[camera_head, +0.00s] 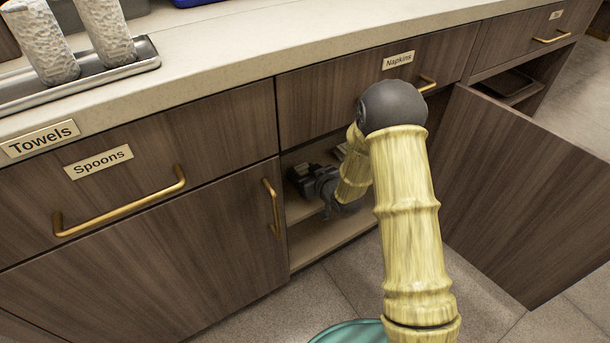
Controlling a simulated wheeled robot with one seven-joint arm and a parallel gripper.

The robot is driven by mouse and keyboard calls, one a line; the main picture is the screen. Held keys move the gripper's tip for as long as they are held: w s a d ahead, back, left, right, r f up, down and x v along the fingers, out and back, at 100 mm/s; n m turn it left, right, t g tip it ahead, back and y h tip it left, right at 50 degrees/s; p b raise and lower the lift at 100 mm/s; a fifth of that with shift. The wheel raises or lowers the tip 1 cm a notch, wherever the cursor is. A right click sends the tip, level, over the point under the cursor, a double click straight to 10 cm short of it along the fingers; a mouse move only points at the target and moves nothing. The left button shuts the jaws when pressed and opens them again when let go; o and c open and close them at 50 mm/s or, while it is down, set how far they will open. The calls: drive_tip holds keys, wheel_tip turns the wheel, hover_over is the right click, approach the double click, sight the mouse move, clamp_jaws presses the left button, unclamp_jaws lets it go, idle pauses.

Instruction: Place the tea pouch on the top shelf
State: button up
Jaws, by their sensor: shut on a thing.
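My gripper (305,178) is inside the open cabinet below the Napkins drawer, over the left part of the top shelf (300,211). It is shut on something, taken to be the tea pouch. The pouch cannot be made out; the dark gripper body and the cabinet's shade hide it. The shelf's pale front edge shows just below the gripper. I cannot tell whether the held thing touches the shelf. My forearm comes in through the opening from the right and covers the right part of the shelf.
The open cabinet door (530,190) swings out at the right. The closed left door (150,260) and its brass handle (273,206) border the opening. The Napkins drawer (350,95) is shut above. The lower cabinet level (312,248) looks bare where visible.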

drive_tip(key=shift+f, duration=0.15)
drive_tip(key=o, duration=1)
drive_tip(key=shift+c, duration=0.2)
drive_tip(key=shift+r, duration=0.3)
drive_tip(key=p+v, duration=0.4)
drive_tip(key=v, duration=0.8)
